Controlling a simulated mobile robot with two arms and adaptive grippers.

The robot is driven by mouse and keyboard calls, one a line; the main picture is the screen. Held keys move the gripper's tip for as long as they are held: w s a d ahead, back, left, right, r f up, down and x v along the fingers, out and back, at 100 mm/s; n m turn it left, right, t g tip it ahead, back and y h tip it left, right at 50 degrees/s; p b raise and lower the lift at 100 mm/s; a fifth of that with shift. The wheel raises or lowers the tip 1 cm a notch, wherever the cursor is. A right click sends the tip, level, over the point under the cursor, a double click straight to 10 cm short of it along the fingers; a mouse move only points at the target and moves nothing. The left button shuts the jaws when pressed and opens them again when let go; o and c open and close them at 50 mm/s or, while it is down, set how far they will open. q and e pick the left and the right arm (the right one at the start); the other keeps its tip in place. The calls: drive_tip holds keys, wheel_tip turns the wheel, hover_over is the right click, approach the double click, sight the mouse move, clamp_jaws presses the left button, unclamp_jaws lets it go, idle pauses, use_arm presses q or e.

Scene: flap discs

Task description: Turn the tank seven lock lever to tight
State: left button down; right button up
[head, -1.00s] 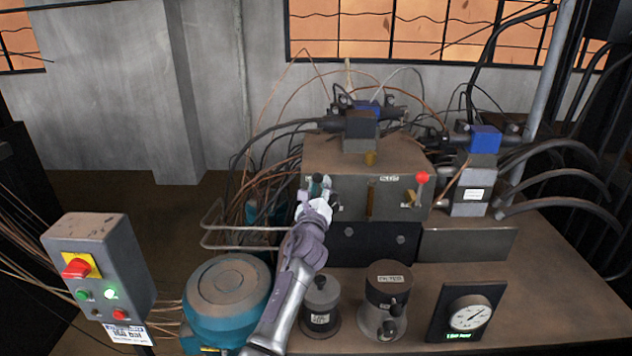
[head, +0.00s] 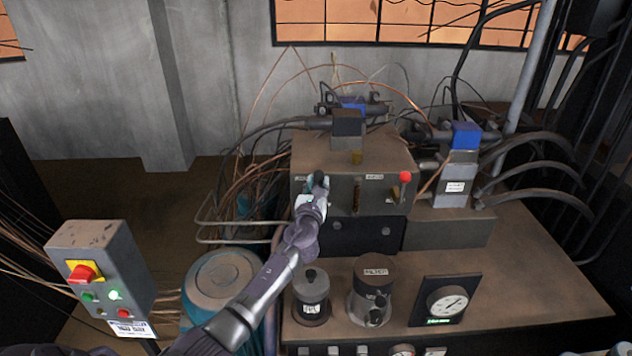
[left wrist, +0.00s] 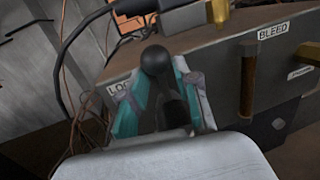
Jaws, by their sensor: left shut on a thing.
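The lock lever has a black ball knob (left wrist: 155,61), which stands up between the teal fingers in the left wrist view. Its shaft is partly hidden between the fingers. A label (left wrist: 118,88) reading "LOC", with the rest covered, is on the block behind it. My left gripper (head: 315,186) is shut on the lever at the left of the grey-brown block's front face (head: 337,197). In the left wrist view, its fingers (left wrist: 160,95) flank the lever below the knob. The lever's exact angle is hard to tell. My right gripper is not in view.
A brown lever (left wrist: 248,78) beside the BLEED label and a red-knobbed lever (head: 405,177) are to the right on the same block. Canisters (head: 371,290), a gauge (head: 446,302) and a teal drum (head: 222,285) stand in front. Bent pipes (head: 235,240) lie left of the block.

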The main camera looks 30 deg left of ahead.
use_arm(q)
drive_tip(key=shift+r, duration=0.1)
drive_tip(key=c, duration=0.9)
unclamp_jaws()
drive_tip(key=shift+w, duration=0.1)
drive_tip(key=shift+o, duration=0.2)
drive_tip(key=v, duration=1.2)
